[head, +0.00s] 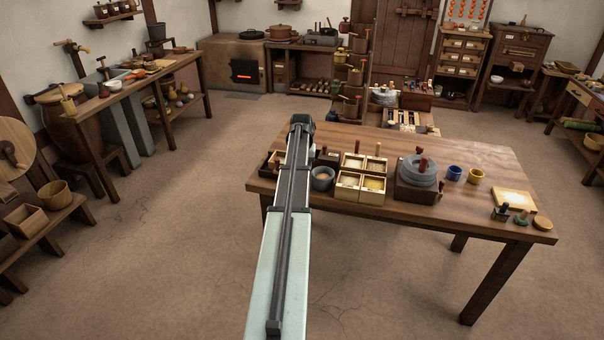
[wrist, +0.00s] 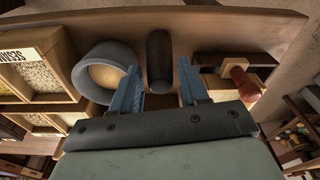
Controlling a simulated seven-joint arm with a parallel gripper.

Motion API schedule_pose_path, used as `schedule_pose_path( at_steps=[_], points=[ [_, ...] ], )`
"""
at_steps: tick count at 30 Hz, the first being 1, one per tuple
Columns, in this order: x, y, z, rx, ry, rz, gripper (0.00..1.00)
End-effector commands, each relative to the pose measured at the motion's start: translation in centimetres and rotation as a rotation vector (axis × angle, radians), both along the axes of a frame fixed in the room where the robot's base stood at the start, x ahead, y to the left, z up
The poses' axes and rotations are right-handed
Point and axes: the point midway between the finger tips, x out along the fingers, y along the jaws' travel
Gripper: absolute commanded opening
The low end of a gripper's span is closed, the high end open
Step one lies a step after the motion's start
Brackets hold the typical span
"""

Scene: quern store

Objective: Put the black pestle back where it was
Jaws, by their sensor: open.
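In the wrist view the black pestle (wrist: 159,52), a plain dark rounded cylinder, shows between the two blue fingers of my gripper (wrist: 158,68). The fingers are open, with a gap on each side of the pestle. I cannot tell how far down the fingers reach beside it. The grey round mortar (wrist: 84,76), pale inside, is just left of the pestle and close to the left finger. In the head view the mortar (head: 322,180) stands right of my arm. The arm hides the pestle and my fingers there.
A dark tray (wrist: 209,60) with a red-knobbed piece (wrist: 236,69) is close to the right finger. A grey quern (head: 417,176) and small cups share the table (head: 452,221).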

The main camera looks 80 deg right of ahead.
Motion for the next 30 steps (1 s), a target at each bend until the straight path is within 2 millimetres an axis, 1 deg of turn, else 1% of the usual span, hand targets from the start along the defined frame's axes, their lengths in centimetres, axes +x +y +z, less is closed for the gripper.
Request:
schedule_pose_path(
  at_steps=[1,6,12,15,18,22,28,30],
  points=[
    [0.0,0.1,1.0,-0.002,0.000,0.000,0.44],
    [-0.1,0.5,4.2,-0.002,0.000,0.000,0.44],
    [-0.2,0.9,7.2,-0.001,0.000,0.000,0.44],
    [-0.2,1.0,8.3,-0.001,0.000,0.000,0.44],
    [-0.2,1.1,9.1,0.000,0.000,0.000,0.44],
    [-0.2,1.2,9.5,0.000,0.000,0.000,0.44],
    [-0.2,1.2,9.6,0.001,0.000,0.001,0.44],
    [0.4,1.5,9.1,0.005,0.001,0.009,0.44]
  ],
)
